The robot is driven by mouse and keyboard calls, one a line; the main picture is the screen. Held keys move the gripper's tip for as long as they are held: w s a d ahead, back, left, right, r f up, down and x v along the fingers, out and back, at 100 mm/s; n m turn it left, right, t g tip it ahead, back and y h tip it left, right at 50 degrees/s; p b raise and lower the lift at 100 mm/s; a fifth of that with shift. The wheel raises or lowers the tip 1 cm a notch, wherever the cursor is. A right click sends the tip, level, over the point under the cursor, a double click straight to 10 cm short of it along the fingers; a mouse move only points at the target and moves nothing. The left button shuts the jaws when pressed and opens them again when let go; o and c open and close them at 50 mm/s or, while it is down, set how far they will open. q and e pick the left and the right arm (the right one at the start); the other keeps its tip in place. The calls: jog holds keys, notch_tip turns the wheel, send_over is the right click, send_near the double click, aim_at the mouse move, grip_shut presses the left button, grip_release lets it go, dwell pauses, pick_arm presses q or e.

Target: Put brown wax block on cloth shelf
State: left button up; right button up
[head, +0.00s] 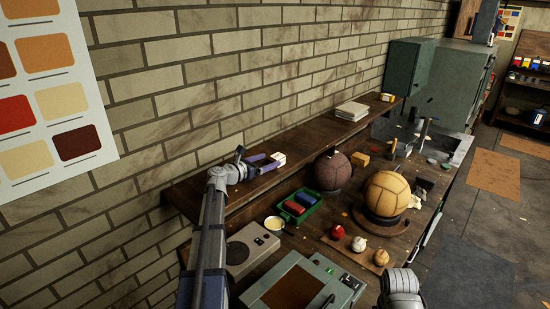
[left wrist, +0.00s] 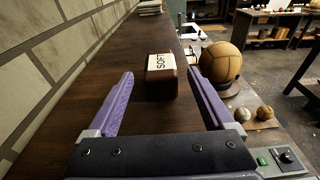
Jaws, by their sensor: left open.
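A dark brown block with a white label reading "SOFT" (left wrist: 161,84) rests on the wooden wall shelf (left wrist: 95,88), the long plank against the brick wall. In the head view its pale label (head: 279,157) shows by the fingertips. My left gripper (head: 264,162) is open, low over the shelf. In the left wrist view its purple fingers (left wrist: 160,76) stand either side of the block, with gaps on both sides. Folded pale cloths (head: 351,111) lie farther along the same shelf. My right gripper is not seen.
Below the shelf, the bench holds a dark ball (head: 332,171), a tan ball (head: 387,193) on a stand, a green tray (head: 318,205) with red and blue blocks, and small balls (head: 359,244). A small light box (head: 387,97) sits past the cloths. Shelf between block and cloths is clear.

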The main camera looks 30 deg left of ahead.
pick_arm(q)
jog(key=v, duration=0.6)
jog(key=shift+s+p, duration=0.15)
jog(key=shift+p, duration=0.2)
jog(key=s+d+f+m+g+h, duration=0.1)
jog(key=s+d+f+m+g, duration=0.4)
jog(key=d, duration=0.6)
jog(key=s+d+f+m+g+h, duration=0.1)
jog(key=d+f+m+g, duration=0.15)
jog(key=d+m, duration=0.7)
jog(key=s+d+f+m+g+h, duration=0.1)
jog(key=s+d+f+m+g, duration=0.3)
jog(key=d, duration=0.9)
jog(key=s+d+f+m+g+y, duration=0.1)
jog(key=s+d+f+m+y, duration=0.1)
jog(key=s+m, duration=0.4)
jog(key=s+d+f+m+g+y, duration=0.2)
jog(key=s+d+m+y, duration=0.1)
jog(key=s+m, duration=0.3)
jog(key=s+d+f+m+g+y, duration=0.1)
jog(key=s+d+f+m+y, duration=0.1)
jog(key=s+m, duration=0.4)
jog(key=shift+s+d+f+y, duration=0.3)
jog(key=shift+s+f+y, duration=0.2)
jog(key=shift+y, duration=0.3)
